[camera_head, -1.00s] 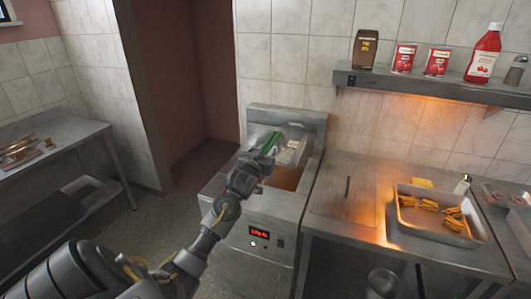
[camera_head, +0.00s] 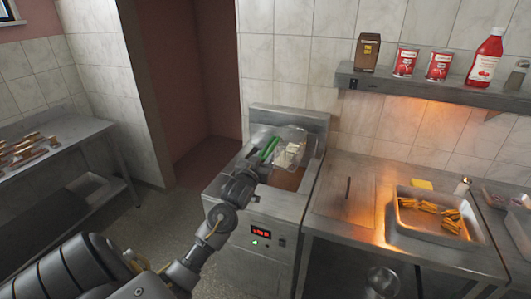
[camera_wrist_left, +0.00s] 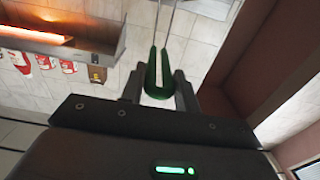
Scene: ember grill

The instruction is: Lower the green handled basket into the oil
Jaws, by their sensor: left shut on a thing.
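The green handle (camera_head: 269,147) of the fryer basket sticks out near my left gripper (camera_head: 258,160) in the head view. My left gripper is shut on this handle; the left wrist view shows the green handle (camera_wrist_left: 158,75) between its two fingers. The wire basket (camera_head: 288,150) holds pale pieces and sits at the top of the fryer (camera_head: 262,212), over its back part. Brown oil (camera_head: 287,179) shows in the well in front of and below the basket. I cannot tell whether the basket touches the oil. My right gripper is not in view.
A steel counter (camera_head: 335,205) stands right of the fryer, with a tray (camera_head: 440,233) of fried pieces. A shelf (camera_head: 400,88) with cans and bottles runs above it. A steel table (camera_head: 60,160) stands at the left. Floor is clear between them.

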